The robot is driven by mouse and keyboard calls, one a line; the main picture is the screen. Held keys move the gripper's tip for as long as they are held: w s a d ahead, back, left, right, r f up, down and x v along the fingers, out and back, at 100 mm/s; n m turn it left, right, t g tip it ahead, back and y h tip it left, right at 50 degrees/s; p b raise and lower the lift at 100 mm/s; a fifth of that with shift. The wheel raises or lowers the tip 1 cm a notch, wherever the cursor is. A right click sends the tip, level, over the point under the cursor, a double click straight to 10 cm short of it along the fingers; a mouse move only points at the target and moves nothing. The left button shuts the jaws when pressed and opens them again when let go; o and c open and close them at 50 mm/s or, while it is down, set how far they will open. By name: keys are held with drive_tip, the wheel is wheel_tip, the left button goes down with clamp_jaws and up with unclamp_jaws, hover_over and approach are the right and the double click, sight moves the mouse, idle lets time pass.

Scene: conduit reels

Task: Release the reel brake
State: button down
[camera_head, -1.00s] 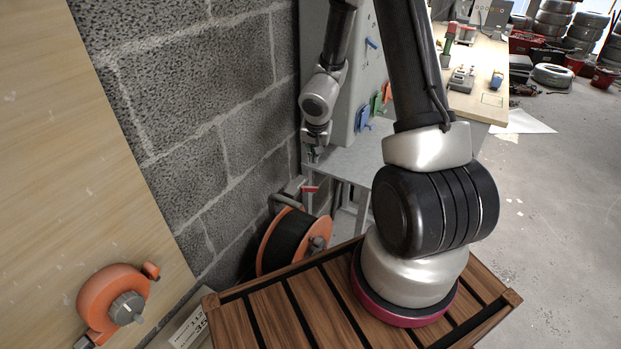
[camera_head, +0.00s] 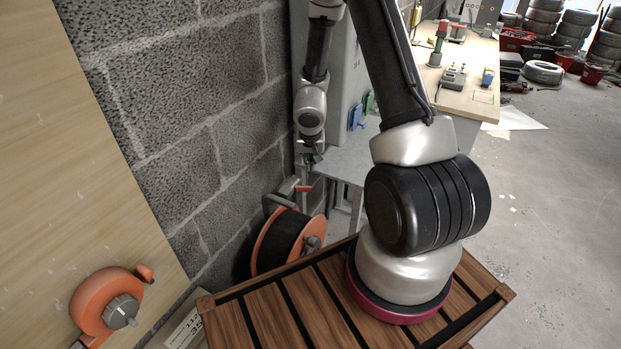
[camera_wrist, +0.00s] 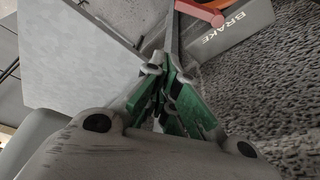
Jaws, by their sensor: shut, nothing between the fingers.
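The orange cable reel (camera_head: 264,243) with black conduit stands on the floor against the block wall. Its brake lever is a grey bar with a red handle (camera_head: 304,188), above the reel. In the wrist view the red-orange handle (camera_wrist: 199,10) is at the top edge, beside a grey plate marked BRAKE (camera_wrist: 235,30). My gripper (camera_head: 310,160) points down just above the red handle in the head view. In the wrist view my gripper (camera_wrist: 172,72) has its green-padded fingers shut and empty. The handle lies beyond the fingertips, seemingly apart from them; the exact gap is unclear.
The block wall (camera_head: 160,130) is close on the left. A grey bench top (camera_head: 345,163) and upright panel are close on the right of my gripper. A slatted wooden deck (camera_head: 270,318) lies in front of the reel.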

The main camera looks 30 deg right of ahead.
sight(304, 189)
drive_tip(key=shift+s+a+f, duration=0.15)
drive_tip(key=shift+s+f, duration=0.15)
drive_tip(key=shift+f, duration=0.55)
drive_tip(key=shift+s+a+f, duration=0.2)
drive_tip(key=shift+s+f, duration=0.1)
drive_tip(key=shift+f, duration=0.6)
drive_tip(key=shift+s+a+f, duration=0.15)
drive_tip(key=shift+s+f, duration=0.15)
drive_tip(key=shift+f, duration=0.55)
drive_tip(key=shift+s+m, duration=0.3)
drive_tip(key=shift+m, duration=0.3)
drive_tip(key=m, duration=0.2)
drive_tip(key=s+m+g+h, duration=0.1)
drive_tip(key=s+m, duration=0.1)
drive_tip(key=m, duration=0.1)
drive_tip(key=shift+s+a+m+g+h, duration=0.2)
drive_tip(key=shift+a+m+g+h, duration=0.1)
drive_tip(key=shift+a, duration=0.1)
